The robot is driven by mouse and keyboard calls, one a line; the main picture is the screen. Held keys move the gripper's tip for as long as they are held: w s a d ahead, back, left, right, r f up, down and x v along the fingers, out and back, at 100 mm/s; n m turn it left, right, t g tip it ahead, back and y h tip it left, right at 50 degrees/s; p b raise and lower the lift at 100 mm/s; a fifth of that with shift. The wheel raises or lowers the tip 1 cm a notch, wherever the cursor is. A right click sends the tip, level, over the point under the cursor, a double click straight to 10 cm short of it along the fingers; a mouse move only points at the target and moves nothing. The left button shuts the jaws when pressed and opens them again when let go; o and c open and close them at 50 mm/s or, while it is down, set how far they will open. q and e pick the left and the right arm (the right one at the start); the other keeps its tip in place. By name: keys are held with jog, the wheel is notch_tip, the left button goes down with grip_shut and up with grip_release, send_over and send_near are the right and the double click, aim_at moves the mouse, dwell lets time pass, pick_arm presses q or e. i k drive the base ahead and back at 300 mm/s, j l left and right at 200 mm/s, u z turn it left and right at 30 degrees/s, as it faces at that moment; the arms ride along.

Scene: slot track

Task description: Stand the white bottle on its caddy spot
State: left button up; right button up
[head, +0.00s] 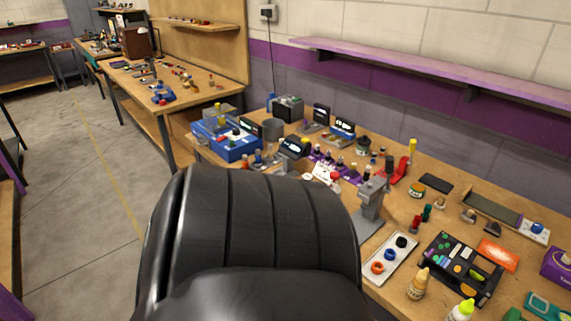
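Neither of my grippers is in view.
A large black padded shape (250,230), like a chair back, hides the near middle of the workbench. A white tray (402,262) with round pots, a black organizer (437,247) and a grey stand (370,205) crowd the right side. Grey floor (75,210) is open at left.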

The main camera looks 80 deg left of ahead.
aim_at(477, 275)
jog(key=i+u, duration=0.2)
jog(key=u, duration=0.15)
jog(key=i+u, duration=0.25)
jog(key=u, duration=0.15)
jog(key=i+l+u, duration=0.2)
jog(key=u, duration=0.15)
